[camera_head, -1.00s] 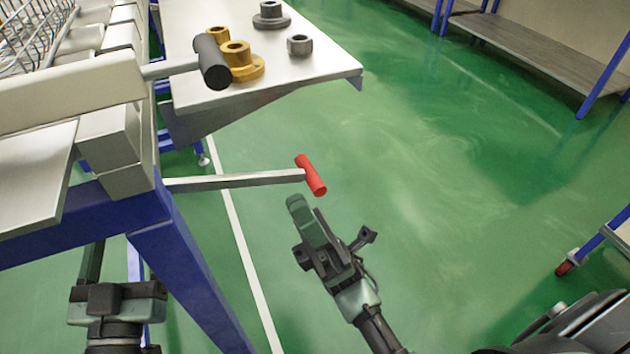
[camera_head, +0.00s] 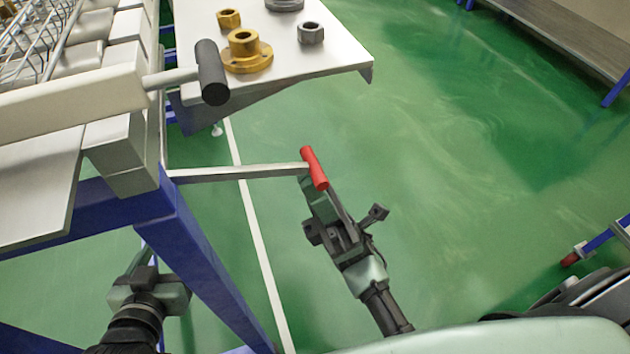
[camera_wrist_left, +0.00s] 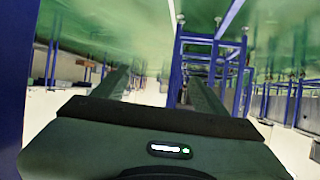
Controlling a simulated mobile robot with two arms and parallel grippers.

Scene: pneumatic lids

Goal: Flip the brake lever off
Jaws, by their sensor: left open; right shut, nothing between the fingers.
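The brake lever is a flat grey metal bar (camera_head: 235,173) that sticks out to the right from the blue-legged frame, with a red grip (camera_head: 314,169) at its end. It lies nearly level. My right gripper (camera_head: 310,188) is shut and empty. Its fingertips are right at the underside of the red grip, partly hidden by it; I cannot tell whether they touch.
A second lever with a black grip (camera_head: 212,72) is above, beside a white table (camera_head: 340,55) holding brass flanged parts (camera_head: 246,52) and grey nuts (camera_head: 310,33). A blue leg (camera_head: 205,265) stands between my arms.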

